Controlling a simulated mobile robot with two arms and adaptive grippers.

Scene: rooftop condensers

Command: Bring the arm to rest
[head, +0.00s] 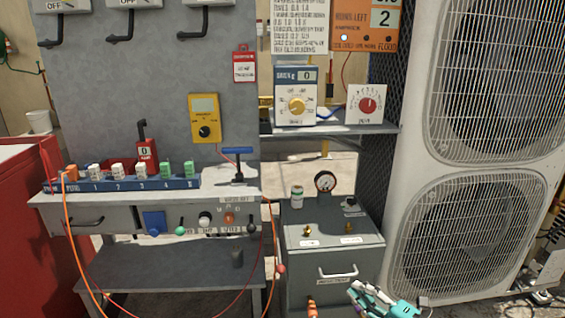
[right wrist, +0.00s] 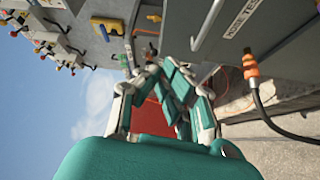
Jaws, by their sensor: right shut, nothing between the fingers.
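My right gripper (head: 368,295), teal and white, is at the bottom edge of the head view, in front of the lower part of the grey metal box (head: 330,262). In the right wrist view its fingers (right wrist: 163,68) are together with nothing held between them. The handle and label of the grey box show close beyond the fingertips in that view, apart from them as far as I can tell. My left gripper is not in view.
A workbench (head: 100,210) with a row of coloured plugs stands left of the grey box. A large condenser unit (head: 435,165) stands on the right. An orange connector with a black cable (right wrist: 250,70) is on the box's front. Orange cables hang by the bench.

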